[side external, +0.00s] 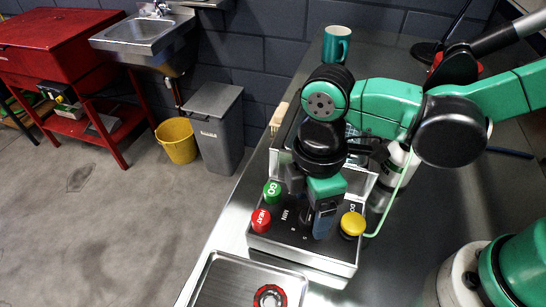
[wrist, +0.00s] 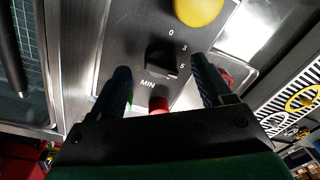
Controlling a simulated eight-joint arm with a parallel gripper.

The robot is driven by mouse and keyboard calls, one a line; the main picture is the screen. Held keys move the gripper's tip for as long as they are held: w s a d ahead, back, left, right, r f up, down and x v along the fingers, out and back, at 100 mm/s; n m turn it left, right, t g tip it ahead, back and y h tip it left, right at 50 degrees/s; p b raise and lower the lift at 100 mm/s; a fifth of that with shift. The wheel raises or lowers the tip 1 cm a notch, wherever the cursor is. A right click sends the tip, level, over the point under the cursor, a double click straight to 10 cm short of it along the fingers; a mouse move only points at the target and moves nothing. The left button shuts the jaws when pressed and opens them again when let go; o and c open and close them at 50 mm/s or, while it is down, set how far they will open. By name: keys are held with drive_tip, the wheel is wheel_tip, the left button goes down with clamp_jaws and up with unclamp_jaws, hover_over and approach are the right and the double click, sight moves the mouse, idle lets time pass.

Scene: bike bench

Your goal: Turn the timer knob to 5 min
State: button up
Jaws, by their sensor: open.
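The timer knob (wrist: 163,58) is a black ridged block on the dark control panel (wrist: 130,38), in the wrist view. The marks 0, 3 and 5 stand along its upper right side, with MIN below it. I cannot tell which mark it points to. My gripper (wrist: 160,66) is open, with one finger on each side of the knob and a visible gap on both sides. In the side view my gripper (side external: 309,212) reaches down over the control panel (side external: 275,239) and hides the knob.
A green GO button (side external: 272,190), a red HEAT button (side external: 261,220) and a yellow button (side external: 352,224) surround the knob area. A metal tray (side external: 222,283) with a red ring (side external: 268,297) lies in front. A bottle (side external: 397,167) and a green mug (side external: 336,44) stand behind.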

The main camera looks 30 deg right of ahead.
drive_tip(key=shift+f, duration=0.65)
clamp_jaws()
drive_tip(key=shift+m, duration=0.6)
unclamp_jaws()
drive_tip(key=shift+w+d+r, duration=0.1)
drive_tip(key=shift+w+r, duration=0.05)
drive_tip(key=shift+r, duration=2.7)
